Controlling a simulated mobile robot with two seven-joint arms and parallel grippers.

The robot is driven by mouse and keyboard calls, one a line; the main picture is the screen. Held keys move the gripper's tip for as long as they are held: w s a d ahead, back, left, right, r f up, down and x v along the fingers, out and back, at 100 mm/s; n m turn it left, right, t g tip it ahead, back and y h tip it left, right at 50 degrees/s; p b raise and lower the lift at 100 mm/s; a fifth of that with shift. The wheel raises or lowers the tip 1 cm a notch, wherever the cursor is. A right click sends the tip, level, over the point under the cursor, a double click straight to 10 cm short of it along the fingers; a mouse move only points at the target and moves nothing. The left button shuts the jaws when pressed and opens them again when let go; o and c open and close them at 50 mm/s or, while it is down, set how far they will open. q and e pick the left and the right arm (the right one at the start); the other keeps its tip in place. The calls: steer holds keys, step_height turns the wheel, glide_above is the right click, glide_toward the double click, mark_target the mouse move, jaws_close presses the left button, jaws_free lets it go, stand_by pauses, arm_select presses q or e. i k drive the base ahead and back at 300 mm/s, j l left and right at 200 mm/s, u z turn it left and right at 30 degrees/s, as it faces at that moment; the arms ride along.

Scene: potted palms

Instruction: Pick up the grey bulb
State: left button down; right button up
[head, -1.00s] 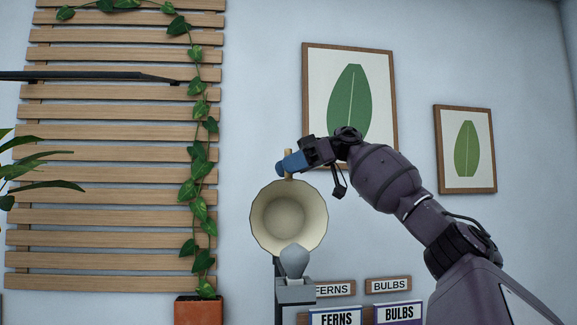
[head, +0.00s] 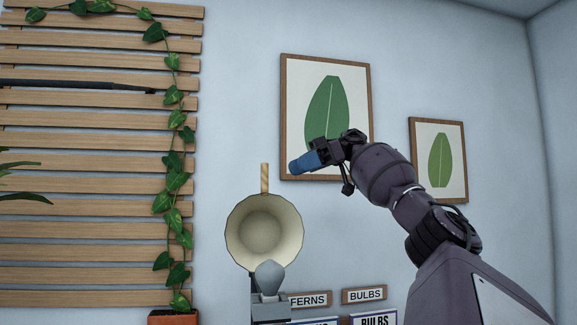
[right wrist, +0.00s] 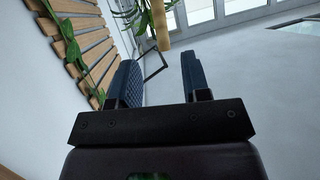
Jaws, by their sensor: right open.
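The grey bulb (head: 268,277) stands upright, narrow end down, on a small grey stand (head: 268,310) low in the head view. A wide cream bowl-shaped shade (head: 240,220) is right behind it. My right gripper (head: 303,162) is above and to the right of the bulb, clear of it, with its blue fingers pointing left. In the right wrist view my right gripper (right wrist: 162,75) has its two dark blue fingers apart with nothing held between them. The bulb does not show in that view. My left gripper is not in view.
A tan wooden peg (head: 264,178) rises above the shade. A slatted trellis (head: 90,185) with a vine in an orange pot (head: 173,319) is at left. Signs FERNS (head: 309,300) and BULBS (head: 365,296) are right of the bulb. Framed leaf pictures (head: 293,160) hang behind.

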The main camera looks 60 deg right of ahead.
mark_target(269, 275)
steer(key=k, duration=1)
